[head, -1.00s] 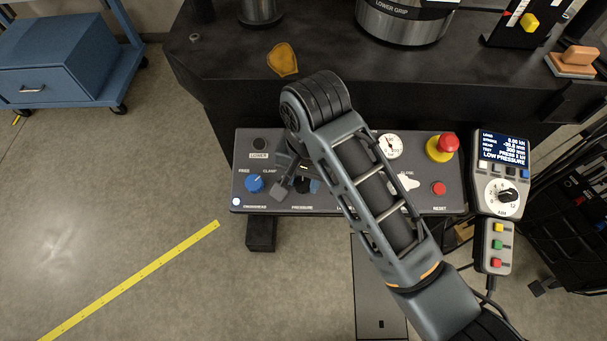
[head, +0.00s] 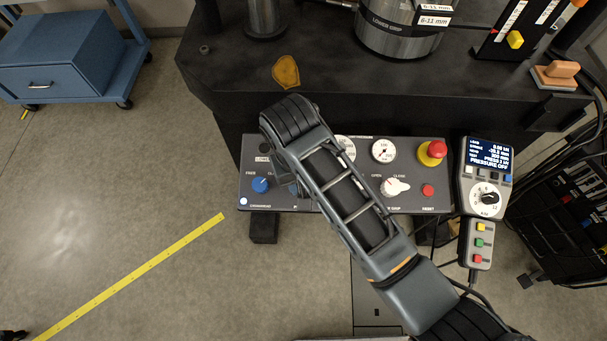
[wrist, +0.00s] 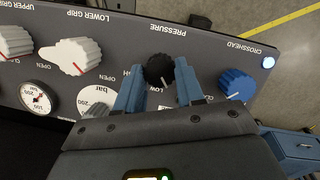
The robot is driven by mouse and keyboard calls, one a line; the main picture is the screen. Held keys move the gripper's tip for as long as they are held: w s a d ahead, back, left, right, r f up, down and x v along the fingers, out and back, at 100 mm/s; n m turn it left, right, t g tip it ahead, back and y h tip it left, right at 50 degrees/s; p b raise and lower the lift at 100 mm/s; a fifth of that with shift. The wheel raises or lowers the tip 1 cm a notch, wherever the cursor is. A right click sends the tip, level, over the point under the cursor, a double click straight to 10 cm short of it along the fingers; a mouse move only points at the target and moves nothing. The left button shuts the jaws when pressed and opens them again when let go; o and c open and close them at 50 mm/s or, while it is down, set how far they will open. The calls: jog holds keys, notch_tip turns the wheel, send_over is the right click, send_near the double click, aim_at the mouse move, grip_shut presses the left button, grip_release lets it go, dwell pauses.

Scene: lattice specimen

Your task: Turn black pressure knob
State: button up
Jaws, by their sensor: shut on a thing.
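The black pressure knob (wrist: 158,68) is on the grey control panel (wrist: 115,27), under the PRESSURE label in the wrist view. My gripper (wrist: 160,77) has its two blue fingers on either side of the knob, shut on it. The knob's pointer is hard to make out; a LOW marking shows beside it. In the head view my arm hides the knob and most of the gripper. The handset display (head: 488,155) reads PRESSURE OFF.
The blue crosshead knob (wrist: 236,83) is close beside one finger. White grip knobs (wrist: 72,56) and gauges (wrist: 36,97) lie on the other side. A red emergency button (head: 437,149) is at the panel's right. The black machine table (head: 330,75) stands behind.

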jog(key=shift+n+h, duration=0.3)
jog(key=shift+n, duration=0.9)
jog(key=o, duration=1)
jog(key=shift+o, duration=0.2)
